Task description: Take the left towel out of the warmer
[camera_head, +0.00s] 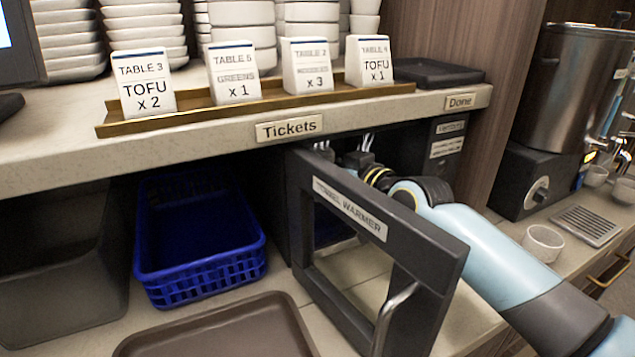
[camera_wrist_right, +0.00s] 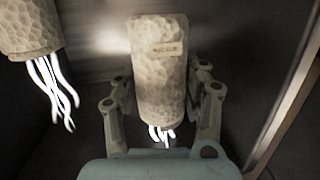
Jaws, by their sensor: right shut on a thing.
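The towel warmer (camera_head: 375,222) stands under the shelf with its framed door swung open. My right arm reaches in behind the door. My right gripper (camera_wrist_right: 160,88) is shut on a pale, dimpled rolled towel (camera_wrist_right: 158,62) with a small label, one finger on each side. White wisps show at the towel's lower end in the wrist view. A second similar towel (camera_wrist_right: 30,28), also with wisps, is apart at the upper left of that view. My left gripper is not in view.
A blue basket (camera_head: 200,262) sits left of the warmer, and a brown tray (camera_head: 215,335) lies in front. The door's handle (camera_head: 392,318) juts forward. The shelf (camera_head: 200,140) overhead carries ticket cards. A metal urn (camera_head: 575,90) stands at right.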

